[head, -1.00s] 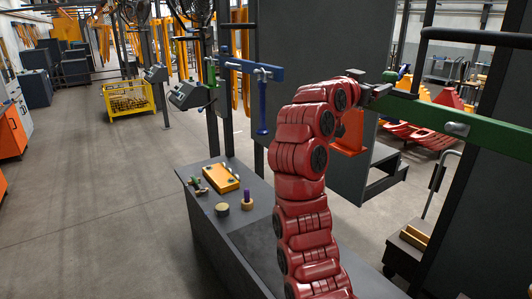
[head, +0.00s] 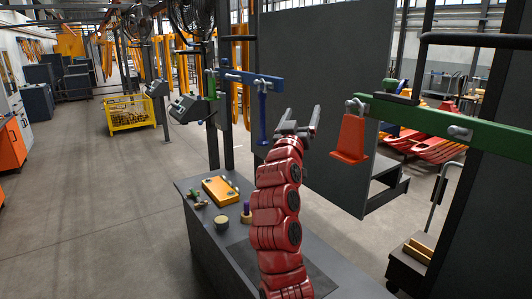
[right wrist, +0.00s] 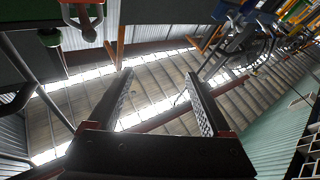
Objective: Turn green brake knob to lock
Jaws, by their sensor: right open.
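A long green bar (head: 430,116) runs in from the right, with silver clamp knobs on it and an orange tapered piece (head: 350,140) hanging at its left end. A small green part (head: 390,86) stands just above the bar. Another small green part (head: 211,84) is at the left end of the blue bar (head: 245,76). I cannot tell which is the brake knob. My right gripper (head: 300,118) is open and empty, left of the orange piece and apart from it. Its two fingers (right wrist: 160,100) point at the roof in the right wrist view. My left gripper is out of view.
A grey bench (head: 235,242) below carries a yellow case (head: 220,190) and small round parts. A blue rod (head: 262,120) hangs left of my right gripper. A large dark panel (head: 330,60) stands behind. Open floor (head: 110,200) lies left.

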